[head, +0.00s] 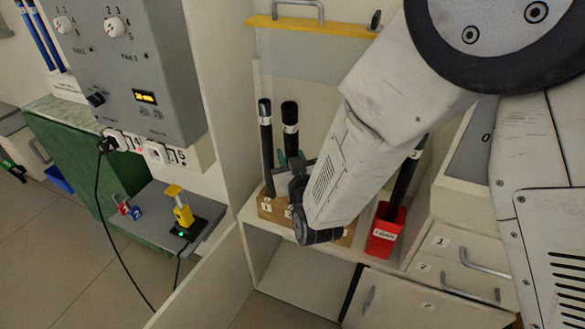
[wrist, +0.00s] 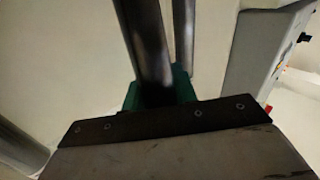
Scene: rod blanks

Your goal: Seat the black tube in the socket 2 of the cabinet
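A black tube (head: 290,125) with a white label band stands roughly upright above the wooden socket block (head: 334,239) in the cabinet. My gripper (head: 288,165) is low on this tube. In the wrist view the green fingers (wrist: 158,92) sit on both sides of the tube (wrist: 145,40) and appear closed on it. The tube's lower end is hidden behind my gripper, so I cannot tell how deep it sits. It is near the label 2 (head: 289,212). A thinner black tube (head: 266,150) stands at label 1, just left; a tube also shows behind in the wrist view (wrist: 184,35).
A red holder (head: 384,235) with another dark tube (head: 404,180) stands right of the block. The cabinet's side wall (head: 225,100) is close on the left. Drawers (head: 455,262) are at lower right. A grey control panel (head: 135,70) stands further left.

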